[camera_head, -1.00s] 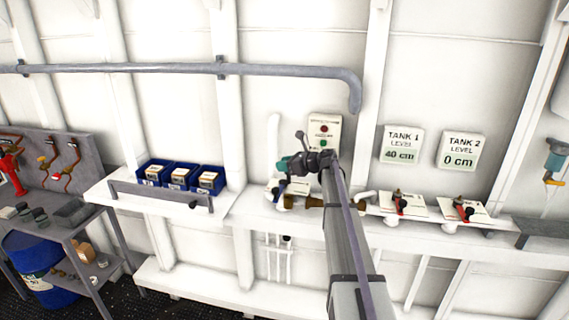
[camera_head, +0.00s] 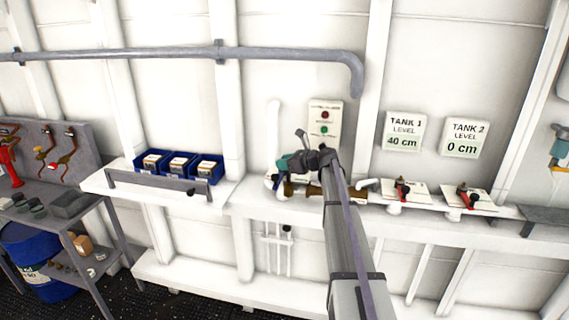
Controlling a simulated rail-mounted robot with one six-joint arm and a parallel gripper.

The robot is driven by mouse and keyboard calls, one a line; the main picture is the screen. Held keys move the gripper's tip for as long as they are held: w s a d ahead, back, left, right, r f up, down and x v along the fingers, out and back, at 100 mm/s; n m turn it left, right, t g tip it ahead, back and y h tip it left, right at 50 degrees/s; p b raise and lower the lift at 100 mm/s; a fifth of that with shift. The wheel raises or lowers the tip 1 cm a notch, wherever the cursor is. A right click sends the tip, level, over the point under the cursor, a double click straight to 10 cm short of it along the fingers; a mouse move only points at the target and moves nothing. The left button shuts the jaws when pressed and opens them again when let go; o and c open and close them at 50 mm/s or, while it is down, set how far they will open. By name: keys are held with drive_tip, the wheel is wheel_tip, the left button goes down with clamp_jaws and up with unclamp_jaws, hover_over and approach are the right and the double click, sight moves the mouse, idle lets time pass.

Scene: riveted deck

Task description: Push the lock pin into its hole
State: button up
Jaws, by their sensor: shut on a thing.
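My gripper (camera_head: 298,163) is at the left end of the white pipe shelf, below the red and green button panel. It is small in the picture and my arm covers part of it. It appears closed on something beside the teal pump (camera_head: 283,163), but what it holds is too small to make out. I cannot clearly make out the lock pin or its hole. Two valves with red and black handles, one left (camera_head: 402,189) and one right (camera_head: 466,198), sit on white plates to the right of my arm.
The button panel (camera_head: 324,127) is on the wall behind my gripper. Tank signs read 40 cm (camera_head: 403,136) and 0 cm (camera_head: 465,138). Blue bins (camera_head: 178,166) stand on a shelf at left. A brass-coloured pipe fitting (camera_head: 298,190) lies below my gripper. A grey workbench (camera_head: 70,207) is far left.

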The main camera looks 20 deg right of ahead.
drive_tip(key=shift+f+b, duration=2.35)
drive_tip(key=shift+f, duration=0.05)
idle(0.5)
drive_tip(key=o, duration=1)
drive_tip(key=shift+c, duration=0.2)
drive_tip(key=p+v, duration=0.3)
drive_tip(key=v, duration=0.7)
drive_tip(key=shift+s+d+r, duration=0.2)
drive_tip(key=shift+s+d, duration=0.05)
